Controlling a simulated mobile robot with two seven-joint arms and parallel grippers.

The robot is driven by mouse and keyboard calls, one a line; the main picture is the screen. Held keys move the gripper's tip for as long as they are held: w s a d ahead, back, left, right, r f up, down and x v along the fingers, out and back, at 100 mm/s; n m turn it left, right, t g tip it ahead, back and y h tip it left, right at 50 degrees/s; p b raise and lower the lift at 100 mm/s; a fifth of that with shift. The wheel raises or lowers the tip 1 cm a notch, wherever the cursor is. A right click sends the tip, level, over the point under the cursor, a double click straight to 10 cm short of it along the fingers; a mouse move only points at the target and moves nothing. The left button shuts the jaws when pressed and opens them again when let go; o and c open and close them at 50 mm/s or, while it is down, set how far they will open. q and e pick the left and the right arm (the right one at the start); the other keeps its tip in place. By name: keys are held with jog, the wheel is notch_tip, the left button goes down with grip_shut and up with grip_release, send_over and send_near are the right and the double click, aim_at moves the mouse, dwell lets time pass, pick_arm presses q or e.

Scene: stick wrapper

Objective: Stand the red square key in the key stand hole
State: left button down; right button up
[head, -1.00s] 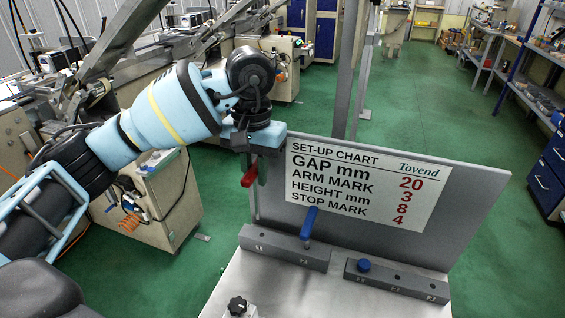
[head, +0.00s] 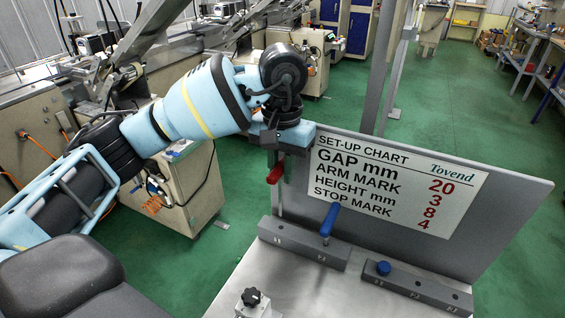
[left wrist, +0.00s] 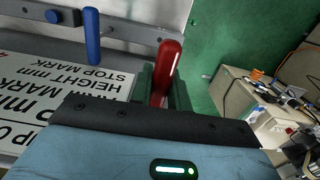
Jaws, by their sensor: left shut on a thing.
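My left gripper (head: 281,165) is shut on the red square key (head: 275,175), whose red handle and thin shaft hang down from it. In the left wrist view the red handle (left wrist: 167,70) stands between the dark green fingers. My right gripper is not in view.
A second grey block (head: 418,291) with a round blue knob (head: 384,268) lies to the right. A set-up chart panel (head: 510,205) rises behind both blocks.

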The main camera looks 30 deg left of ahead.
pick_arm(q)
jog(key=shift+f+b, duration=0.65)
jog(key=shift+f, duration=1.1)
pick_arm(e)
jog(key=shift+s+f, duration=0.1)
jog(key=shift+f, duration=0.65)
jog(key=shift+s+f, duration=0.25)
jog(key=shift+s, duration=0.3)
pick_arm(q)
jog(key=shift+f, duration=0.25)
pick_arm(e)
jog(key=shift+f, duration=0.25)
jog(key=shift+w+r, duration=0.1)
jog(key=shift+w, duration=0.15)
pick_arm(q)
jog(key=shift+f+b, duration=0.1)
jog(key=shift+b, duration=0.25)
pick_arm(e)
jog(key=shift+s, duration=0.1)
